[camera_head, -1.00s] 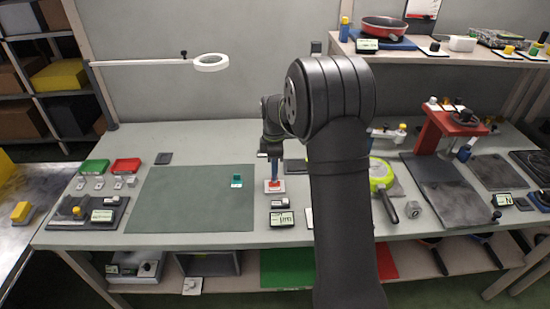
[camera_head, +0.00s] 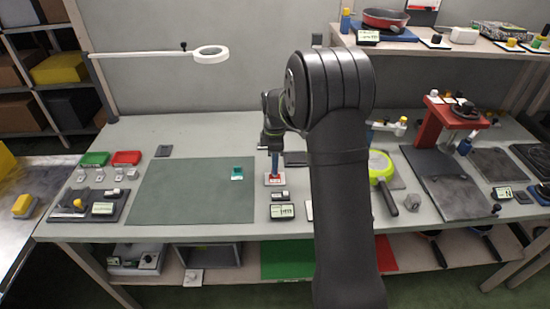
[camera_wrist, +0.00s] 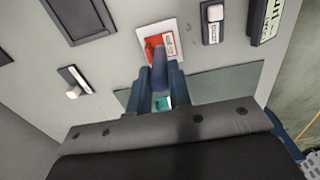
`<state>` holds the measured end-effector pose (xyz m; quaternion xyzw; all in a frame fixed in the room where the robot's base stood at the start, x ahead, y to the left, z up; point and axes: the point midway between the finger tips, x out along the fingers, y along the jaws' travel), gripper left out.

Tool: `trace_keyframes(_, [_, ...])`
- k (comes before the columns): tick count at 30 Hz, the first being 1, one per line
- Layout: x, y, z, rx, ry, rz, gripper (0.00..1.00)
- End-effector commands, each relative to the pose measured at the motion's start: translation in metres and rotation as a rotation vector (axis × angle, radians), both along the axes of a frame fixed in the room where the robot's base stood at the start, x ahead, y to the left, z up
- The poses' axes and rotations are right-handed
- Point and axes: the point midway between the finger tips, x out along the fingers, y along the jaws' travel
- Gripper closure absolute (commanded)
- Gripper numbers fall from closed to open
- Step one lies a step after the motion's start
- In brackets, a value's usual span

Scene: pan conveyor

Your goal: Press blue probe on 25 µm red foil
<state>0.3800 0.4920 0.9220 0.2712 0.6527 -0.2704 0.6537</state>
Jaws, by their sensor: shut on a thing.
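My gripper (camera_wrist: 160,86) is shut on the blue probe (camera_wrist: 159,72), which points away from the wrist camera, toward the red foil (camera_wrist: 153,46). The foil lies on a small white plate (camera_wrist: 170,27) with a printed label. In the head view the probe (camera_head: 274,163) stands about upright below my gripper (camera_head: 272,147), with its lower end at the red foil (camera_head: 274,179). I cannot tell whether the tip touches the foil. The probe hides part of the foil in the wrist view.
A small readout (camera_head: 282,212) and a small labelled block (camera_head: 279,196) stand in front of the plate.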

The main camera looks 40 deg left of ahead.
Motion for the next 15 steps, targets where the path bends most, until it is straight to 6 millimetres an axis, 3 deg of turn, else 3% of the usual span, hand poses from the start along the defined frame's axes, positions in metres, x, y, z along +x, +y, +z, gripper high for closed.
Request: trace_keyframes(15, [0.0001,0.0001,-0.0065,0.000,0.000,0.000,1.00])
